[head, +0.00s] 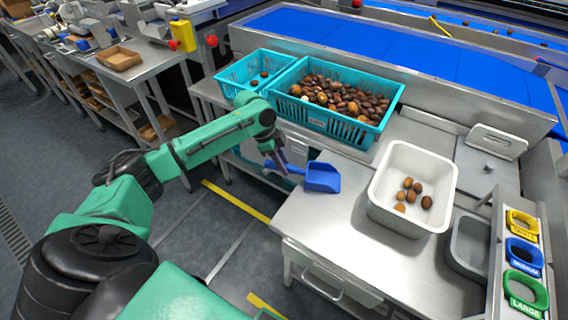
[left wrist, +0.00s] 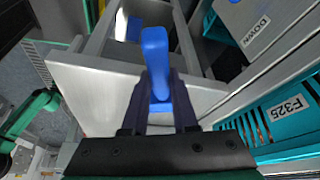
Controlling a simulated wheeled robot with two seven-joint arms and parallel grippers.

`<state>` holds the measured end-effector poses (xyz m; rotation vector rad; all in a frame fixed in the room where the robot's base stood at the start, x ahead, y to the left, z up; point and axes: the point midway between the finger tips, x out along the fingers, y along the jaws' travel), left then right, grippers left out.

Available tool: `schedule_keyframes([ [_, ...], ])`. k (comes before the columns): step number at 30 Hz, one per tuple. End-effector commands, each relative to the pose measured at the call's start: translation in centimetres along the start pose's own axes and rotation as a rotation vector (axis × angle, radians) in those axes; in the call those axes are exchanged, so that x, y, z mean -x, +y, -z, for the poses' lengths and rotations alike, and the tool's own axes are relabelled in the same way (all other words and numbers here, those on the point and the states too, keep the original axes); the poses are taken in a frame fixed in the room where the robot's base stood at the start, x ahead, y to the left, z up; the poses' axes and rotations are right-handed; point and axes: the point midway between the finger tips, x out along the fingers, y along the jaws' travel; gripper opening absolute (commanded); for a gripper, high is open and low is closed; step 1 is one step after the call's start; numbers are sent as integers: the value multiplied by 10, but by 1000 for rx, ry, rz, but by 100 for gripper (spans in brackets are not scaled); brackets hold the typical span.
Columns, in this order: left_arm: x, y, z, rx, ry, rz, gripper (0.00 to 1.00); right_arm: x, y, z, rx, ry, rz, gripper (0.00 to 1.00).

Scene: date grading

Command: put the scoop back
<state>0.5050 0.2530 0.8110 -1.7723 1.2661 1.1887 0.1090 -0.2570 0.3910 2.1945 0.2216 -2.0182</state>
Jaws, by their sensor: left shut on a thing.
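The blue scoop (head: 322,178) is at the left edge of the steel worktop (head: 325,220) in the head view, its pan toward the right. My left gripper (head: 277,164) is shut on the scoop's handle, just off that edge. In the left wrist view the blue handle (left wrist: 155,45) stands between the two dark fingers of the gripper (left wrist: 160,105). I cannot tell whether the pan touches the worktop. My right gripper is not in view.
A white tub (head: 378,205) with several dates stands right of the scoop. A teal crate (head: 365,128) full of dates and another teal crate (head: 232,82) are behind. A grey bin (head: 462,245) and coloured size rings (head: 522,253) are at the right. The worktop's front left is clear.

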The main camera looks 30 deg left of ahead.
Motion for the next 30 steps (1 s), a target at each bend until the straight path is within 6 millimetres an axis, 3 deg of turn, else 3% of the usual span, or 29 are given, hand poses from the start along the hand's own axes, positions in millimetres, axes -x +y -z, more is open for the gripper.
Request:
schedule_keyframes([
  [6,-1,0,0,0,1,1,0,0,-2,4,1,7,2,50],
  [7,-1,0,0,0,0,0,34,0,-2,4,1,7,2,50],
  [9,-1,0,0,0,0,1,57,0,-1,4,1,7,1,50],
  [20,4,-1,1,0,0,2,57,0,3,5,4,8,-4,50],
  [23,20,-1,0,1,0,4,57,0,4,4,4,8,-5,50],
  [30,85,-2,0,0,1,5,57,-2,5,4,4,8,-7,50],
])
